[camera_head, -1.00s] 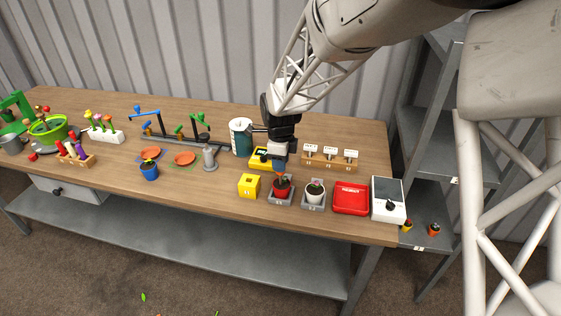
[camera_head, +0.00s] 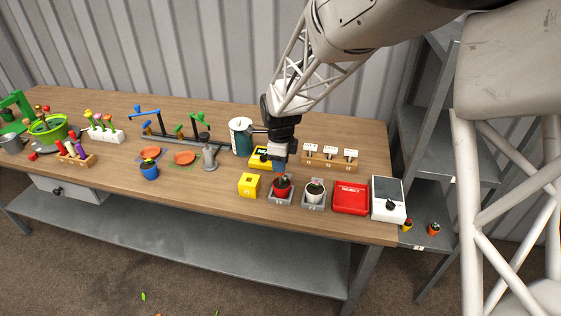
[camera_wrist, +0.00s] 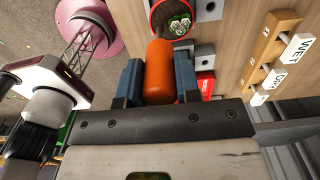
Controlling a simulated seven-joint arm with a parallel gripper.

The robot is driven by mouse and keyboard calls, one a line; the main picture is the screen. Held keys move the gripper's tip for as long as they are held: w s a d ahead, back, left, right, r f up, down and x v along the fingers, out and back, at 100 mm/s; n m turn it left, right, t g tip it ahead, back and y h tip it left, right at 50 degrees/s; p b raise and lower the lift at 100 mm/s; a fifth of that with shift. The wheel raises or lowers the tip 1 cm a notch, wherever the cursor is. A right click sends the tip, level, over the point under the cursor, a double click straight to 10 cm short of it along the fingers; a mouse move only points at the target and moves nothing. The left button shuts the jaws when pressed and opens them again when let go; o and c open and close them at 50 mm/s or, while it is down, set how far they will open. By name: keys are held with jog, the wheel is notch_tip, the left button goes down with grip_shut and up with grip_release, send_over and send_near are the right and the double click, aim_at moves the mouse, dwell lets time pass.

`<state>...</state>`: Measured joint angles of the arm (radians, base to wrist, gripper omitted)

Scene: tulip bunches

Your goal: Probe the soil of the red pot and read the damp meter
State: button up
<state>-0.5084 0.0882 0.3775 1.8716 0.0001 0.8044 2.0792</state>
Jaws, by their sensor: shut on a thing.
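The red pot (camera_head: 282,190) with dark soil and a small green plant stands on a grey stand near the table's front. It also shows at the top of the wrist view (camera_wrist: 156,17). My gripper (camera_head: 281,163) is just behind and above the pot. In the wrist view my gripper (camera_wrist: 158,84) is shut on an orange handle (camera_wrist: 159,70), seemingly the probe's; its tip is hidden. The yellow damp meter (camera_head: 260,155) lies behind, partly covered by my gripper; its reading is too small to tell.
A wooden rack (camera_head: 330,166) of cards, including WET and DRY, stands behind right. A white pot (camera_head: 315,195), red tray (camera_head: 350,200) and white box (camera_head: 388,211) stand to the right. A yellow block (camera_head: 249,186) is left of the red pot, a dark green canister (camera_head: 240,140) behind.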

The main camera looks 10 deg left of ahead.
jog(key=shift+f, duration=0.5)
dwell(1.5)
jog(key=shift+r, duration=0.1)
jog(key=shift+r, duration=3.45)
jog(key=shift+w, duration=0.1)
jog(key=w+d+r+n, duration=0.2)
jog(key=w+d+n, duration=0.4)
jog(key=d, duration=0.5)
jog(key=w+d+r+n, duration=0.2)
jog(key=w+d+n, duration=0.4)
jog(key=w+d, duration=0.3)
jog(key=w+d+r+n, duration=0.2)
jog(key=w+d+n, duration=0.4)
jog(key=d, duration=0.8)
jog(key=shift+w+d, duration=0.3)
jog(key=shift+w, duration=0.8)
